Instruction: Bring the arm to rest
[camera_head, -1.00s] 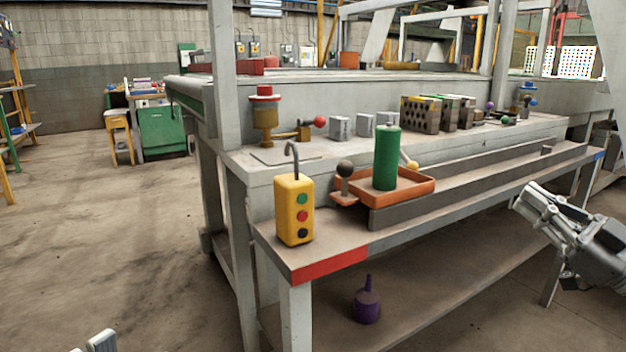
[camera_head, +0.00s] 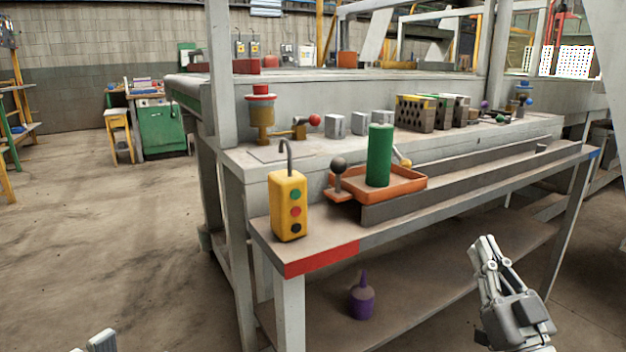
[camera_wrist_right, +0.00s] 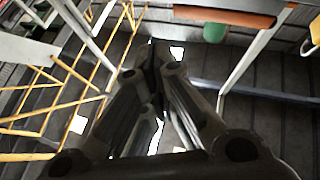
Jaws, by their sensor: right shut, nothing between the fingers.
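My right gripper (camera_head: 484,250) is in front of the workbench at the lower right of the head view, pointing up and to the left. It is shut and empty. In the right wrist view its fingers (camera_wrist_right: 158,55) meet, with nothing between them. Only a small pale tip of my left gripper (camera_head: 103,340) shows at the bottom left edge of the head view, and its jaws cannot be judged.
The workbench (camera_head: 450,209) carries a yellow button box (camera_head: 288,206), an orange tray (camera_head: 410,186) with a green cylinder (camera_head: 380,155), and several hollow bricks (camera_head: 412,113). A purple bottle (camera_head: 361,300) stands on the lower shelf. The floor (camera_head: 110,240) at left is clear.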

